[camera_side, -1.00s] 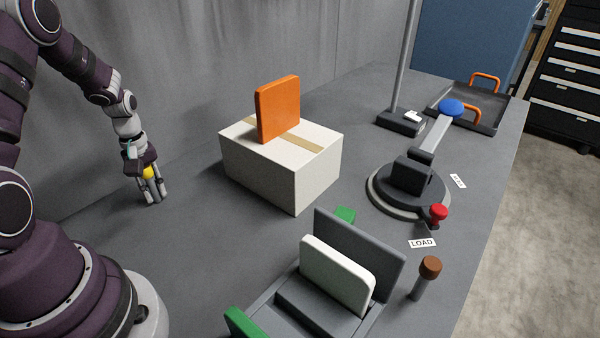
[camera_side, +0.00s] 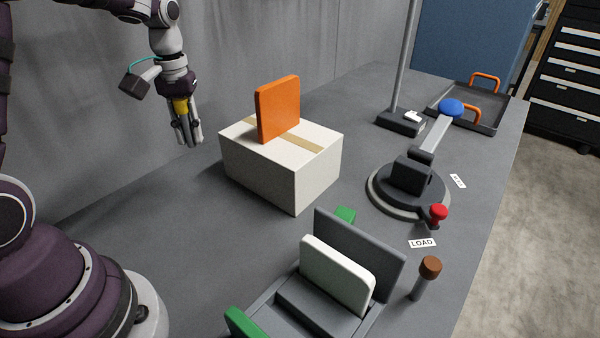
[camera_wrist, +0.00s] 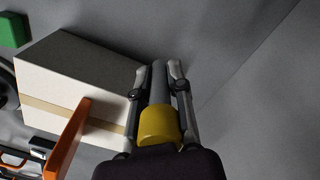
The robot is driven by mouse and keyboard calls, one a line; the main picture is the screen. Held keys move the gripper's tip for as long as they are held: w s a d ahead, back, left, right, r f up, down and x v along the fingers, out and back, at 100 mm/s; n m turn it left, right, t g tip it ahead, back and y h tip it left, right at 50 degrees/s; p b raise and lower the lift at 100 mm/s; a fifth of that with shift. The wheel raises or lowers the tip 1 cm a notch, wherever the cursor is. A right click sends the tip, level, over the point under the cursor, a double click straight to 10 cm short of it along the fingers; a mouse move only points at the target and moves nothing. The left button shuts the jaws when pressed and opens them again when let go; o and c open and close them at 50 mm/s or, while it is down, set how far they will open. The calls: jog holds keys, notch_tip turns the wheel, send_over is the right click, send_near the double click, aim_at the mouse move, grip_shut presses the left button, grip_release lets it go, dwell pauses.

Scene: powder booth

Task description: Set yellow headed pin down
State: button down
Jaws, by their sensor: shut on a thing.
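The yellow headed pin (camera_side: 181,106) is held upright in my gripper (camera_side: 189,142), with its yellow head up near the palm and its grey shank running down between the fingers. In the wrist view the yellow head (camera_wrist: 158,125) and the grey shank sit between the two fingers of my gripper (camera_wrist: 160,72), which is shut on the pin. My gripper is above the table, to the left of the white box in the side view.
An orange panel (camera_side: 278,108) stands on the white box (camera_side: 270,183). A rack with a white panel (camera_side: 337,274), a brown-headed pin (camera_side: 430,268), a round fixture with a red knob (camera_side: 438,213) and a tray (camera_side: 468,122) stand further right. The table left of the box is clear.

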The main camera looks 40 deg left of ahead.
jog(key=w+d+r+m, duration=0.1)
jog(key=d+r+m, duration=0.1)
jog(key=d+m, duration=0.3)
jog(key=w+d+r+m, duration=0.2)
jog(key=d+m, duration=0.2)
jog(key=d, duration=0.3)
jog(key=m, duration=0.7)
send_over(302, 318)
notch_tip(302, 318, down, 3)
jog(key=f, duration=0.7)
jog(key=s+d+f, duration=0.1)
jog(key=f, duration=0.2)
jog(key=shift+s+f, duration=0.1)
jog(key=shift+f, duration=0.2)
jog(key=shift+f, duration=0.15)
jog(key=shift+f, duration=0.35)
jog(key=shift+f, duration=0.15)
jog(key=c, duration=1.1)
grip_release()
jog(key=shift+o, duration=0.2)
